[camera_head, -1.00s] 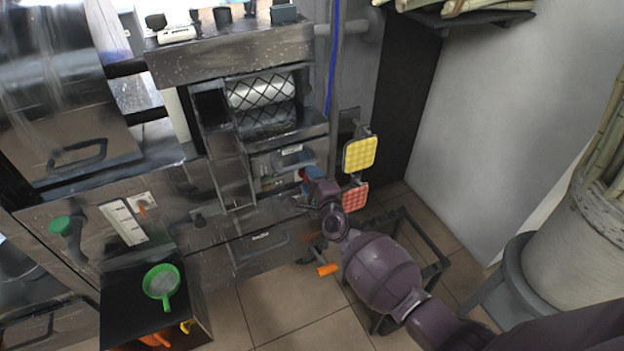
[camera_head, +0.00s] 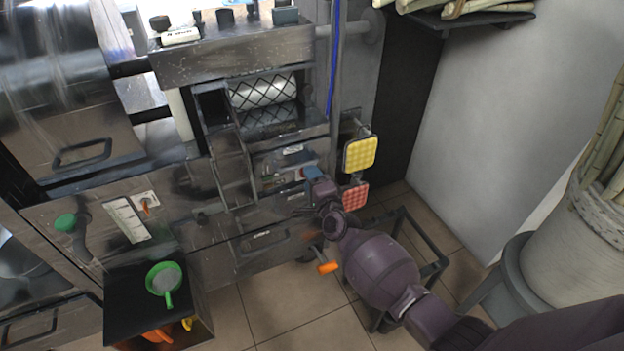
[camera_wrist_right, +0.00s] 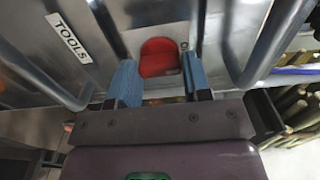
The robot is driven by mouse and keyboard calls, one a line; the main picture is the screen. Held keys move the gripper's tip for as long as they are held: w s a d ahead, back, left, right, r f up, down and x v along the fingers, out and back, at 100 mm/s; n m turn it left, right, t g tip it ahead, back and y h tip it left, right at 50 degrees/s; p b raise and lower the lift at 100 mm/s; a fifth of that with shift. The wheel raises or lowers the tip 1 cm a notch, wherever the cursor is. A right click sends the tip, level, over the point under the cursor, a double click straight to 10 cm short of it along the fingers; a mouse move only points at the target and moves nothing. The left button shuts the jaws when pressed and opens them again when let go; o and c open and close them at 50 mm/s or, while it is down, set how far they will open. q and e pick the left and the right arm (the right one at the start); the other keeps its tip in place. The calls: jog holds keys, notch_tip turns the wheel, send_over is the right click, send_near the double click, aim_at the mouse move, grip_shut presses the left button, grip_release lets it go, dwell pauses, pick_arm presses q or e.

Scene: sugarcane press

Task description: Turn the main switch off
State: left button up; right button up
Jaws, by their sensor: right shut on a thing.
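A red switch knob (camera_wrist_right: 160,57) sits on the metal machine front in the right wrist view, between the two blue fingers of my right gripper (camera_wrist_right: 159,75). The fingers are closed on its sides. In the head view my right gripper (camera_head: 312,175) reaches the machine front from the lower right, and it and its wrist hide most of the knob there. I cannot read the knob's position clearly. My left gripper is not in view.
Yellow (camera_head: 360,154) and red (camera_head: 355,195) square pads stand right of the gripper. An orange-handled lever (camera_head: 328,268) is below it. A drawer labelled TOOLS (camera_wrist_right: 68,38) is beside the knob. A green strainer (camera_head: 163,280) lies at lower left. A dark-framed stool (camera_head: 437,266) is behind my arm.

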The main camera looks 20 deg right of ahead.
jog(key=o, duration=0.9)
jog(key=shift+s, duration=0.5)
pick_arm(q)
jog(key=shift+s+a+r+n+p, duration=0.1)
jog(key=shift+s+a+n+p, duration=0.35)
jog(key=shift+p, duration=0.65)
pick_arm(e)
jog(key=s, duration=1)
jog(key=shift+d, duration=0.2)
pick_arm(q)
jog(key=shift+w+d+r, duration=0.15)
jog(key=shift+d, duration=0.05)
pick_arm(e)
jog(key=shift+w, duration=0.1)
